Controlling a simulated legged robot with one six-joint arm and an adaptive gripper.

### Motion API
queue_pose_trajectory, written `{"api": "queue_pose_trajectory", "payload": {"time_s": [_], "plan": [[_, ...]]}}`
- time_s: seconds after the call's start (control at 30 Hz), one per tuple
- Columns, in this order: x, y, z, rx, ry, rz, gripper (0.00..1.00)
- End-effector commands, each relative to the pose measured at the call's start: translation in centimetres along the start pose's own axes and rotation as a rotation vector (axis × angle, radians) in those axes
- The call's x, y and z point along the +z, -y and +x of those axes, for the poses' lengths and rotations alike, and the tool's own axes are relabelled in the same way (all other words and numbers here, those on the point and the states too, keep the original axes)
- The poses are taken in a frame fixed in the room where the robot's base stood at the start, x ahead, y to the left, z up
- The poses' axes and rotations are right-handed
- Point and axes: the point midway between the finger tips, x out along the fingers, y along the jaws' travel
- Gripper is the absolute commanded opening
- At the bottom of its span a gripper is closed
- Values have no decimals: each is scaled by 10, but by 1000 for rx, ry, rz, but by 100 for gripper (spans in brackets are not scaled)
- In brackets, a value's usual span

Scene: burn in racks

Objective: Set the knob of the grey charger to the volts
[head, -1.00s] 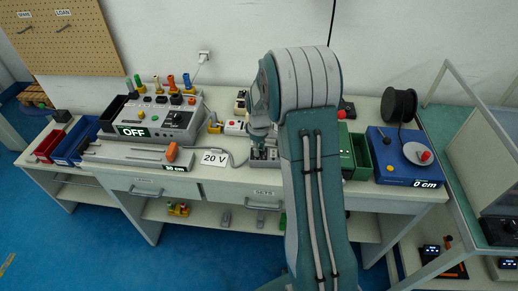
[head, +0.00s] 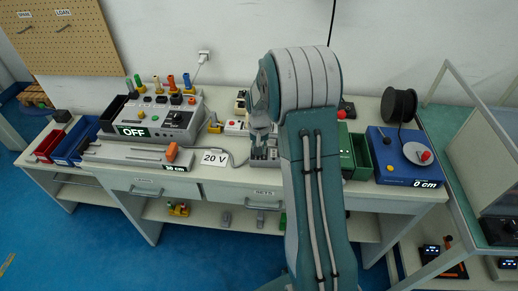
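The grey charger (head: 158,108) stands on the left half of the bench, with colored plugs along its back. Its display (head: 134,131) reads OFF. A dark knob (head: 178,117) sits on its front panel, but its pointer is too small to read. A card (head: 214,158) reading 20 V lies on the bench to the right of the charger's front. My gripper (head: 262,137) is to the right of the charger, above a grey socketed block (head: 265,155). My arm hides part of it, and its fingers are too small to read.
A long grey slide fixture (head: 130,153) lies in front of the charger. Red (head: 47,146) and blue (head: 72,143) bins stand at its left. A blue unit (head: 400,155) reading 0 cm is at right.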

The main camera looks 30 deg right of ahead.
Motion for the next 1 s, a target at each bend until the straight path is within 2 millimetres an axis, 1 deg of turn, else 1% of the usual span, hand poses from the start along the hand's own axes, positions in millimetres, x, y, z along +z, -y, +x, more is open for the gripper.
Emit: {"api": "queue_pose_trajectory", "payload": {"time_s": [0.6, 0.8, 1.0], "plan": [[0, 0, 0, 1, 1, 568, 0], [0, 0, 0, 1, 1, 710, 0], [0, 0, 0, 1, 1, 803, 0]]}}
